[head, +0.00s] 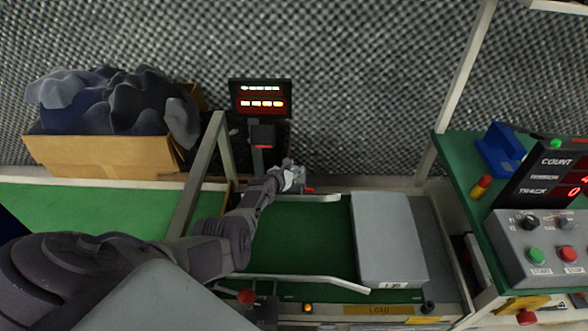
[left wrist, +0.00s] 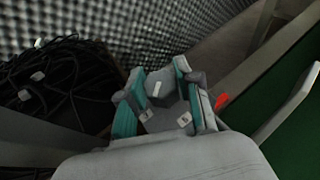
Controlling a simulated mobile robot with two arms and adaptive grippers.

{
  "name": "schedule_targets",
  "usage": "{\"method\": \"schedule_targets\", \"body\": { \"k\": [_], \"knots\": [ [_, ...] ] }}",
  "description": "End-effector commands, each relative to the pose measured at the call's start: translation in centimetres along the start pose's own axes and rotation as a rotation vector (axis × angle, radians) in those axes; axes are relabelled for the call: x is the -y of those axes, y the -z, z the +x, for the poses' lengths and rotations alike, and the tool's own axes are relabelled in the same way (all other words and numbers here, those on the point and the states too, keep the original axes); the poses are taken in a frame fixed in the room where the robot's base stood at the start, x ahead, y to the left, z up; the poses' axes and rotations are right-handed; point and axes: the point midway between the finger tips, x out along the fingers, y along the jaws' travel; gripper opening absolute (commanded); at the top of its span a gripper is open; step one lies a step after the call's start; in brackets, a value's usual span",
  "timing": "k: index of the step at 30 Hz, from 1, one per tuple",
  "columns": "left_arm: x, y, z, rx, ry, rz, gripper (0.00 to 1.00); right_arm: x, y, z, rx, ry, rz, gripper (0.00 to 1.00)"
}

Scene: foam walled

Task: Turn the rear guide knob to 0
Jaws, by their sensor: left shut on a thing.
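My left gripper (head: 291,177) reaches over the belt to its back edge, at the near end of the rear guide rail (head: 318,197). In the left wrist view its teal-padded fingers (left wrist: 163,98) are shut around the grey rear guide knob (left wrist: 167,104), which has a pale mark on top. The fingers and wrist hide most of the knob, and I cannot read its setting. A red tab (left wrist: 221,101) sticks out just right of the fingers. My right gripper is not in view.
The green belt (head: 300,235) lies between the rear rail and front rail (head: 310,279), with a grey cover (head: 389,240) at its right. A red display (head: 260,98) stands behind.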

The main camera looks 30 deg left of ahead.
Motion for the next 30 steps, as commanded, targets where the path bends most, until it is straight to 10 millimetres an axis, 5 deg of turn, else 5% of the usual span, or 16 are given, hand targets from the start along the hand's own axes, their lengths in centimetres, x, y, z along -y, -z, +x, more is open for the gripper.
{"method": "schedule_targets", "body": {
  "k": [9, 22, 23, 27, 30],
  "knots": [
    [-0.1, -0.3, 0.1, 0.004, 0.069, 0.03, 0.0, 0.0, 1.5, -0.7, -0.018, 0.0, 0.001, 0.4],
    [-0.1, -0.3, 0.1, 0.005, 0.075, 0.032, 0.0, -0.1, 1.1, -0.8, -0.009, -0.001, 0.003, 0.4],
    [-0.1, -0.3, 0.1, 0.005, 0.075, 0.032, 0.38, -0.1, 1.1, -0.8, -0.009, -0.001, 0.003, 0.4],
    [-0.1, -0.2, 0.0, 0.004, 0.075, 0.032, 0.6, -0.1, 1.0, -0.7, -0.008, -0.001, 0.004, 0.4],
    [-0.1, -0.2, 0.0, 0.003, 0.075, 0.032, 0.6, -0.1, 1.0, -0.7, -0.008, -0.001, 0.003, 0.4]
  ]
}}
